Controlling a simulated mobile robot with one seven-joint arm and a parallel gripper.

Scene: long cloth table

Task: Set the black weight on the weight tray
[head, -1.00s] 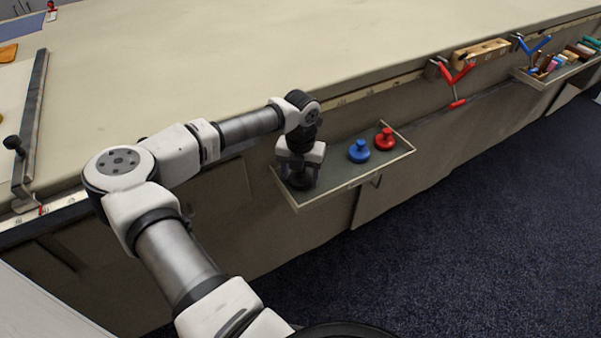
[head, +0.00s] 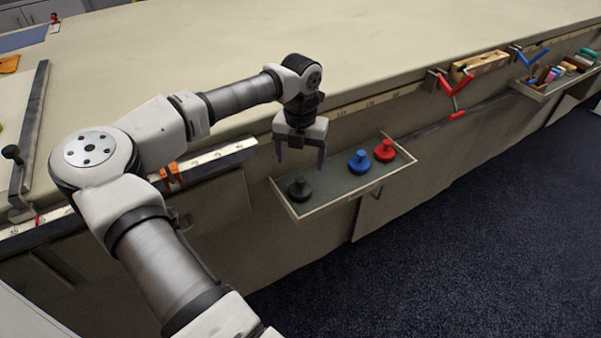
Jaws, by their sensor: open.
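The black weight (head: 300,189) stands upright in the left end of the weight tray (head: 338,204), a shallow grey tray with a pale rim fixed to the table's side. A blue weight (head: 361,162) and a red weight (head: 385,151) stand farther right in the same tray. My gripper (head: 301,160) is open and empty, pointing down above the black weight. A gap shows between its fingertips and the weight's knob.
The long cloth table (head: 300,40) has a wide bare top. Red clamps (head: 451,95), a wooden block (head: 480,66), blue clamps (head: 528,57) and a second tray of tools (head: 545,86) sit along its side to the right. An orange clip (head: 171,177) is at the left edge.

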